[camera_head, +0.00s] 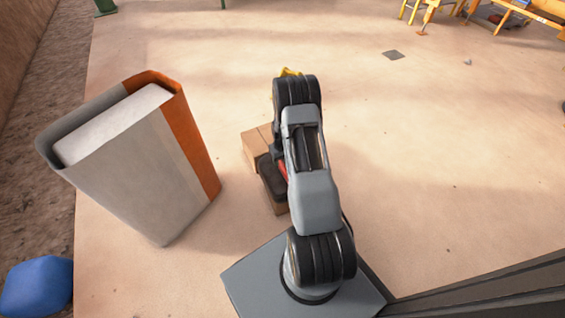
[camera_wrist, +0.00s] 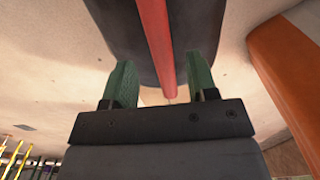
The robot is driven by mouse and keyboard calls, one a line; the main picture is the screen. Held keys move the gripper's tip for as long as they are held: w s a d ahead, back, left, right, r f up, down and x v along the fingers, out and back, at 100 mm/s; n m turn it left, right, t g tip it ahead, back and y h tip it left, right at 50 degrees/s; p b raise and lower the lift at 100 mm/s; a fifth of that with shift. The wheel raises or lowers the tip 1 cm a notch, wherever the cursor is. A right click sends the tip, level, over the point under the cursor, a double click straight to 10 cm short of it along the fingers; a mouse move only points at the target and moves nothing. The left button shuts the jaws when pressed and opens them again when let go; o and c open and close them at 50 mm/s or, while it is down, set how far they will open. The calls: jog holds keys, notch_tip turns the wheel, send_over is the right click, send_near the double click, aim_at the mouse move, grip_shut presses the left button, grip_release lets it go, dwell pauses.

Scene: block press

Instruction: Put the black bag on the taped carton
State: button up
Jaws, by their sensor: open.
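The black bag (camera_head: 271,181) has a red strip and sits low beside my arm, which hides part of it. In the wrist view the dark bag (camera_wrist: 115,22) fills the top, its red strip running down between my green fingers. My gripper (camera_wrist: 160,82) is open, a finger on either side of the strip; I cannot tell whether they touch it. A brown carton (camera_head: 254,151) with a line across its top stands just behind the bag, partly hidden by my arm. A carton edge also shows at the lower right of the wrist view (camera_wrist: 286,160).
A brown box-like surface (camera_head: 281,209) shows under the bag's near end. A huge grey and orange book (camera_head: 145,165) stands at the left. A blue object (camera_head: 38,286) lies at the lower left. Yellow frames (camera_head: 430,12) stand far right. The floor at the right is mostly clear.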

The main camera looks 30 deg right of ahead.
jog(key=s+a+r+t+p, duration=0.1)
jog(key=a+r, duration=0.4)
jog(key=r, duration=0.8)
jog(key=s+a+r+p, duration=0.15)
jog(key=a+r, duration=0.35)
jog(key=r, duration=0.8)
jog(key=s+a+r+t, duration=0.1)
jog(key=s+a+r, duration=0.4)
jog(key=s, duration=0.2)
jog(key=s+a+r+n, duration=0.1)
jog(key=s+a+r, duration=0.4)
jog(key=s, duration=0.3)
jog(key=shift+s+r+n+t, duration=0.2)
jog(key=shift+s+n+t, duration=0.1)
jog(key=shift+t, duration=0.1)
jog(key=shift+a+r, duration=0.1)
jog(key=w+p+v, duration=0.2)
jog(key=p+v, duration=0.8)
jog(key=w+r+p+v, duration=0.1)
jog(key=w+p+v, duration=0.2)
jog(key=p+v, duration=0.7)
jog(key=w+r+p+v, duration=0.1)
jog(key=w+p+v, duration=0.1)
jog(key=p+v, duration=0.8)
jog(key=shift+a+r+t, duration=0.15)
jog(key=shift+r+t, duration=0.25)
jog(key=shift+r, duration=0.2)
